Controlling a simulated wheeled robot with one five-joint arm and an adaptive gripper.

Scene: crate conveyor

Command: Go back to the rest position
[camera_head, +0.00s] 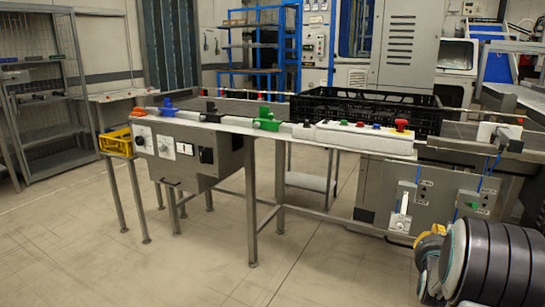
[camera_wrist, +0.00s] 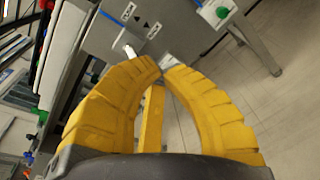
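My gripper has yellow segmented fingers. In the wrist view my gripper (camera_wrist: 161,67) has its two big fingertips almost meeting, with nothing visible held between them. A narrow yellow piece shows behind the gap. In the head view part of my gripper (camera_head: 432,240) shows at the lower right, beside my dark ringed arm, in front of the conveyor's grey cabinet. Its fingertips are hard to make out there. A black crate (camera_head: 340,112) sits on the conveyor, apart from my gripper.
The conveyor (camera_head: 225,122) crosses the view, with a control panel of coloured buttons (camera_head: 365,138) in front of the crate. A small yellow bin (camera_head: 116,142) hangs at its left end. Metal shelves (camera_head: 45,105) stand far left. The front floor (camera_head: 180,260) is clear.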

